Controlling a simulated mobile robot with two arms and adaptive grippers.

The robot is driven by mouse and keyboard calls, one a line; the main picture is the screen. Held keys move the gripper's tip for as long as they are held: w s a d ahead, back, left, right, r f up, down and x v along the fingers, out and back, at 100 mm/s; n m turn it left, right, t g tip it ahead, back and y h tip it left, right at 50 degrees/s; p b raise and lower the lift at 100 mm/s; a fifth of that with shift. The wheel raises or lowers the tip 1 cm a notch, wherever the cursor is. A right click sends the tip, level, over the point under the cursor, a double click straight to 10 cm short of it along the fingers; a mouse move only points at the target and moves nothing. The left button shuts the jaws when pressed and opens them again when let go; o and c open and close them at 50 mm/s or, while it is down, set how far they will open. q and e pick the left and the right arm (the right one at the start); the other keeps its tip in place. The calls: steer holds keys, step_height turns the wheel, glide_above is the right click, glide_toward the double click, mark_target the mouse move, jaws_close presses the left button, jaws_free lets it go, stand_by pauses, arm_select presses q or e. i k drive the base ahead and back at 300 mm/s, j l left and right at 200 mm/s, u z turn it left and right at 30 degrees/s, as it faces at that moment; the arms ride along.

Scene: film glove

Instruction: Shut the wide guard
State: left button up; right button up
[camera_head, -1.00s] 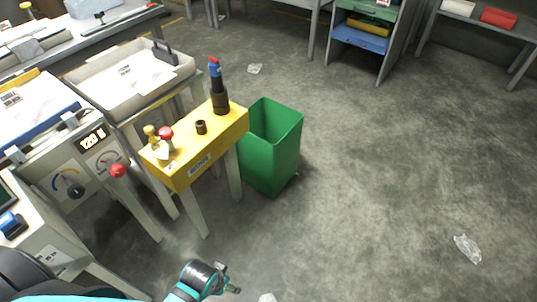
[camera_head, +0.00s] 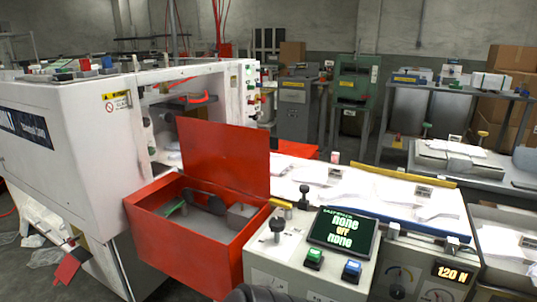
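No part here is labelled as the wide guard; a wide red panel (camera_head: 222,157) looks most like it. The panel stands raised and tilted at the back of an open-topped red box (camera_head: 200,262), against the white machine (camera_head: 70,150). The box is uncovered, with a grey block (camera_head: 241,215) and dark and green parts inside. A smaller red piece (camera_head: 297,150) shows behind the panel, partly hidden. Neither gripper is in view; only a dark rounded piece, probably part of my arm, shows at the bottom edge.
A control console (camera_head: 300,252) with a screen (camera_head: 343,231), green button (camera_head: 314,258) and blue button (camera_head: 352,270) stands right of the box. Behind it is a paper-covered table with a blue edge (camera_head: 405,228). Crumpled clear film (camera_head: 45,257) lies at lower left.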

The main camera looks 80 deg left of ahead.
mark_target(246, 167)
steer(key=u, duration=3.05)
